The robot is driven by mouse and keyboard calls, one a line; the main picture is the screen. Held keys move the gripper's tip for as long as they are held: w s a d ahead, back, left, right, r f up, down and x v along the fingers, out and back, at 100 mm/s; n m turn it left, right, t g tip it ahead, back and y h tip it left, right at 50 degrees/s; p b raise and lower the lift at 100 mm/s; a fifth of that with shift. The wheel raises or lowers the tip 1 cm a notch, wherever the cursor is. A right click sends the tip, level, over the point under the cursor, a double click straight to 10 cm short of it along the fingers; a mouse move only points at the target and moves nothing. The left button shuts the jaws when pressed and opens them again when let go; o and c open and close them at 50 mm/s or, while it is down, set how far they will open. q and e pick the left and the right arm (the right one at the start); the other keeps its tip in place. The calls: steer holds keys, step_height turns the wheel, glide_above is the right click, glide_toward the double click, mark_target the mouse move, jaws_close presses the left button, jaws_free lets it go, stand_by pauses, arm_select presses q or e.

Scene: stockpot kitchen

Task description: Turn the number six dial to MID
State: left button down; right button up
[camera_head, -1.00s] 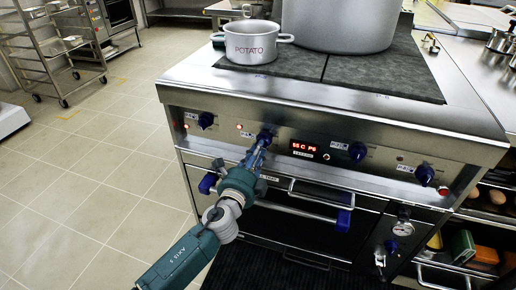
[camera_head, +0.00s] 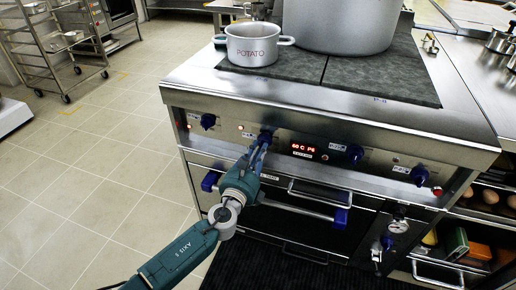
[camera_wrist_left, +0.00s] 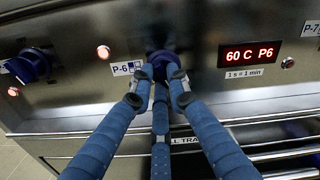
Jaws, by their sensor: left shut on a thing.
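The number six dial (camera_head: 266,134) is a dark blue knob on the stove's steel front panel. In the left wrist view the dial (camera_wrist_left: 163,60) sits beside a "P-6" label (camera_wrist_left: 127,68). My left gripper (camera_head: 262,145) has its blue fingers closed around the dial from the front; the fingertips also show in the left wrist view (camera_wrist_left: 160,74). They hide much of the knob, so I cannot tell its setting. The red display (camera_wrist_left: 250,54) to its right reads "60 C P6". My right gripper is not in view.
Other blue dials are on the panel: one to the left (camera_head: 208,121) and two to the right (camera_head: 354,153) (camera_head: 419,175). A "POTATO" pot (camera_head: 252,46) and a large stockpot (camera_head: 340,22) stand on top. Oven handles (camera_head: 300,207) are below.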

arm_select(q)
steer(key=shift+f+m, duration=0.1)
steer(key=shift+m, duration=0.8)
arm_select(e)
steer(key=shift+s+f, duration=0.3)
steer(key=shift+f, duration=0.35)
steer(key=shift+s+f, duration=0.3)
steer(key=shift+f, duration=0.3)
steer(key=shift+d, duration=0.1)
arm_select(q)
steer(key=c, duration=1.7)
jaws_free()
steer(key=shift+o, duration=0.2)
steer(key=shift+s, duration=0.1)
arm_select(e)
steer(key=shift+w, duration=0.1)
arm_select(q)
steer(key=v, duration=1.2)
